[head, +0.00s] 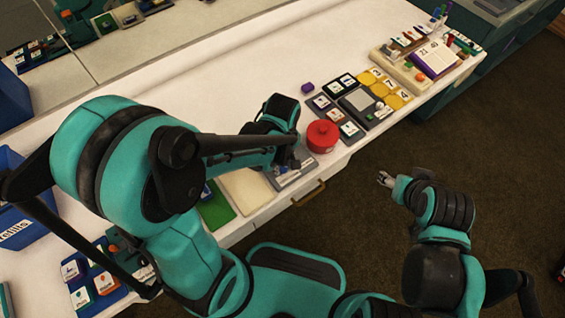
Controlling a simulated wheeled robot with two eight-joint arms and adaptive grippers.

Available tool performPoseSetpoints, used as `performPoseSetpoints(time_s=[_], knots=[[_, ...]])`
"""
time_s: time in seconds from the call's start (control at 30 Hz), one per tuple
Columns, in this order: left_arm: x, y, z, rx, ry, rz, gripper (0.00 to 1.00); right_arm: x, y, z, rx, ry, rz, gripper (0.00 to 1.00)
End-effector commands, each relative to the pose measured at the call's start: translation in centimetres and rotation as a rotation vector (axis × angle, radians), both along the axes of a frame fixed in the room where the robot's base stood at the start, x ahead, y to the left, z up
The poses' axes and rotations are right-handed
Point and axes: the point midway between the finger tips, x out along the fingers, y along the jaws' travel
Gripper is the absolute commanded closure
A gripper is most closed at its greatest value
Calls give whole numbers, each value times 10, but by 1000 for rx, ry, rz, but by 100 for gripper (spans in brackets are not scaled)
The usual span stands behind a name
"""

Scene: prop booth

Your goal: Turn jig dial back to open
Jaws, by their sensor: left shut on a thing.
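The grey jig (299,181) lies near the front edge of the white table. My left gripper (290,162) reaches down over it and is shut on the jig dial. The fingers and wrist hide the dial, so I cannot tell which way it points. My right gripper (385,180) hangs over the floor, off the table's front edge, away from the jig. Its fingers are too small to tell whether they are apart.
A red round container (322,135) stands close to the right of my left gripper. Picture tiles, a grey device (361,104) and yellow number cards (385,83) lie farther right. A cream board (246,190) and green board (216,211) lie left. The back of the table is mostly clear.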

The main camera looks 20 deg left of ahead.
Motion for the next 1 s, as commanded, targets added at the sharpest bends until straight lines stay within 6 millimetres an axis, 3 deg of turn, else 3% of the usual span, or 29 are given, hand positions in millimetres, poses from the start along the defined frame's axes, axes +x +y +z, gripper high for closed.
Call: performPoseSetpoints(time_s=[1.0], knots=[[0, 0, 0, 0, 0, -927, 100, 0, 0, 2, 0, 0, 0, 44]])
